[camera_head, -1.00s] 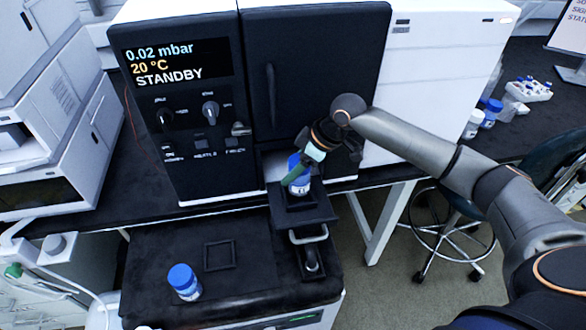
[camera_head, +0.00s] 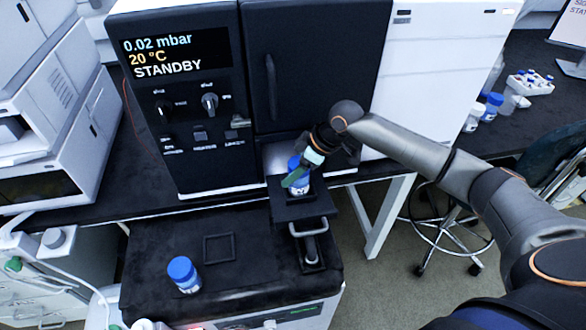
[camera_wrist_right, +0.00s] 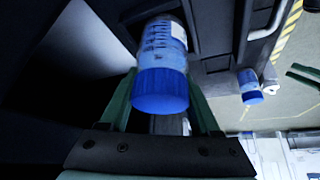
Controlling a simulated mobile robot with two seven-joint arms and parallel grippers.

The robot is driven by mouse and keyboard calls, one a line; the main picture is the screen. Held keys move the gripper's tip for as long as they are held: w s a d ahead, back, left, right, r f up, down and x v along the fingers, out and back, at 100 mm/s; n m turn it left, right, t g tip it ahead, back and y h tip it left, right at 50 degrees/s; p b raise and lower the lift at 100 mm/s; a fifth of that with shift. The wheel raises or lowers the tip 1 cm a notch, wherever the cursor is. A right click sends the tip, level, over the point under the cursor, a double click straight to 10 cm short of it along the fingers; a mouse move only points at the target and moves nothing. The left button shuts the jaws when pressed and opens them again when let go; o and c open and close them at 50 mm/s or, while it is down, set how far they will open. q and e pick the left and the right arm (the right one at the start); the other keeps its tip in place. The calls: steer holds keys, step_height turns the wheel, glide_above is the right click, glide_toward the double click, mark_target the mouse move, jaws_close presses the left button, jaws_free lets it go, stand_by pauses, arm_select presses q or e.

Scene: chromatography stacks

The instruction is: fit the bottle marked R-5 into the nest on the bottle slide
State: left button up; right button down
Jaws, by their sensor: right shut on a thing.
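My right gripper (camera_head: 301,173) is shut on a blue-capped bottle (camera_head: 301,187) at the dark bottle slide (camera_head: 316,211), in front of the cabinet. The bottle stands about upright; its base is at the slide's plate, and I cannot tell whether it is seated in the nest. The right wrist view shows the held bottle (camera_wrist_right: 163,55) between green fingers, blue cap toward the camera. Its marking is not readable. Two green prongs at that view's right edge look like my left gripper (camera_wrist_right: 304,77), spread apart and empty; the head view does not show it.
A second blue-capped bottle (camera_head: 184,275) stands on the black-topped unit (camera_head: 150,240), near an empty square frame (camera_head: 219,248). A handle (camera_head: 309,230) sits in front of the slide. The instrument (camera_head: 190,110) rises just behind. Other bottles (camera_head: 483,112) stand at the far right.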

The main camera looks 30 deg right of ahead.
steer(key=shift+f, duration=0.3)
jaws_free()
stand_by(0.3)
steer(key=v, duration=1.2)
steer(key=shift+s+d+r, duration=0.1)
steer(key=shift+s+r, duration=0.05)
steer(key=shift+r, duration=0.1)
